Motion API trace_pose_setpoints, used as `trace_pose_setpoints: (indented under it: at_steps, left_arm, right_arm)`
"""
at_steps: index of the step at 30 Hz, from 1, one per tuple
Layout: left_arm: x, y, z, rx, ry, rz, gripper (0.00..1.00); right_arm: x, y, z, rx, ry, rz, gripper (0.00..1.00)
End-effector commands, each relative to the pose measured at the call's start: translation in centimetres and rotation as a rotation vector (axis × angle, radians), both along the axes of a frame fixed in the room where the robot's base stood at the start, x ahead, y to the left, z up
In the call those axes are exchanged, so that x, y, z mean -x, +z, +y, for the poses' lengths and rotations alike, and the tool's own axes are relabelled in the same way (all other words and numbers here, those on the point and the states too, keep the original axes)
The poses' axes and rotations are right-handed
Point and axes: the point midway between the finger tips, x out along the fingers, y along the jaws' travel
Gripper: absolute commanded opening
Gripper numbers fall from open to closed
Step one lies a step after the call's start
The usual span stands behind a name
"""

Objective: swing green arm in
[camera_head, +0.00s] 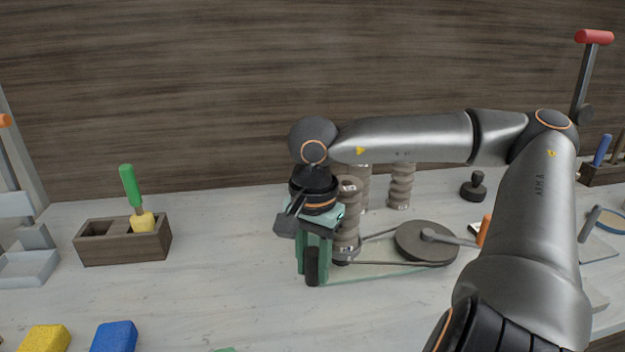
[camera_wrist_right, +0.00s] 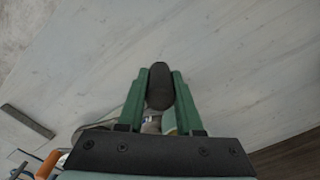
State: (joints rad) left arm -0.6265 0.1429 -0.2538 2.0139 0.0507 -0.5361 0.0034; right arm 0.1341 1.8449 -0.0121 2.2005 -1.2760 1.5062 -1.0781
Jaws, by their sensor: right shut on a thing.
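My right gripper (camera_head: 312,268) has green fingers and points down at the left end of the wheel device. It is shut on a dark upright grip (camera_head: 312,265), which also shows between the fingers in the right wrist view (camera_wrist_right: 160,88). A thin pale green arm (camera_head: 385,275) runs low over the table from beside this grip to the right, under the grey disc. Its join to the grip is hidden by the gripper. The grey disc (camera_head: 422,243) has a lever with an orange handle (camera_head: 484,231). My left gripper is not in view.
Ribbed brown columns (camera_head: 401,186) stand close behind my gripper. A wooden box (camera_head: 125,245) with a green-handled tool stands left. Yellow (camera_head: 45,339) and blue (camera_head: 114,337) blocks lie at front left. A black knob (camera_head: 474,186) stands behind the disc. The table front of the gripper is mostly clear.

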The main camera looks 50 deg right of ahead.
Motion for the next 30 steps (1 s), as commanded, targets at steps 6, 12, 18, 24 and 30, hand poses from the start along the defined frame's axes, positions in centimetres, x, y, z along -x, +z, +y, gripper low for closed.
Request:
trace_pose_setpoints:
  at_steps: [6,12,18,24,30]
  left_arm:
    - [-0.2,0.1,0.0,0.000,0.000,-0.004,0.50]
    - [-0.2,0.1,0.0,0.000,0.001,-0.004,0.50]
    - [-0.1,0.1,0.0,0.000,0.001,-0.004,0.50]
    - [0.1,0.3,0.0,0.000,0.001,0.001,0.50]
    - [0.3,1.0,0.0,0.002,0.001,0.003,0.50]
  right_arm:
    - [0.2,0.0,-0.3,0.010,-0.004,0.009,0.41]
    - [0.1,0.0,-0.2,0.007,-0.002,0.006,0.64]
    - [0.1,0.0,-0.1,0.006,-0.001,0.004,0.64]
    - [0.0,1.3,-0.2,0.007,-0.002,0.002,0.64]
    - [0.0,5.4,-0.2,0.008,-0.003,0.002,0.64]
